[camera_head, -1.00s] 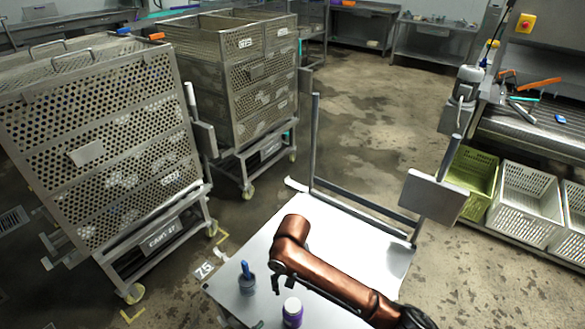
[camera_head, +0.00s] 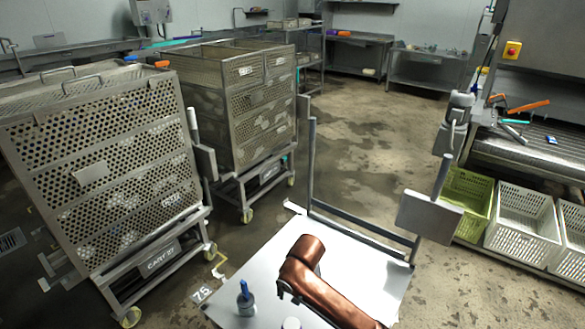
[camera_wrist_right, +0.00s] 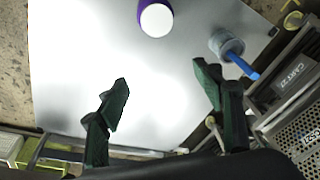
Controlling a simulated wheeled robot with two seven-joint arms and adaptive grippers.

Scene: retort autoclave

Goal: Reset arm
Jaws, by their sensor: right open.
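My right arm (camera_head: 318,285), copper coloured, reaches over the white tabletop (camera_head: 370,255) from the bottom edge of the head view. In the right wrist view my right gripper (camera_wrist_right: 162,90) has its two dark green fingers spread wide with nothing between them. Beyond the fingers stand a purple container with a white lid (camera_wrist_right: 156,20) and a grey pot with a blue handle (camera_wrist_right: 226,42), both apart from the fingers. In the head view the pot (camera_head: 246,304) is left of my arm, and only the lid (camera_head: 291,323) of the container shows. My left gripper is not in view.
Two perforated metal basket carts (camera_head: 110,165) (camera_head: 255,110) stand left and behind. The tabletop has a metal frame (camera_head: 360,231) at its far side with a grey plate (camera_head: 430,214). Green (camera_head: 468,200) and white crates (camera_head: 522,220) sit at right. The middle floor is clear.

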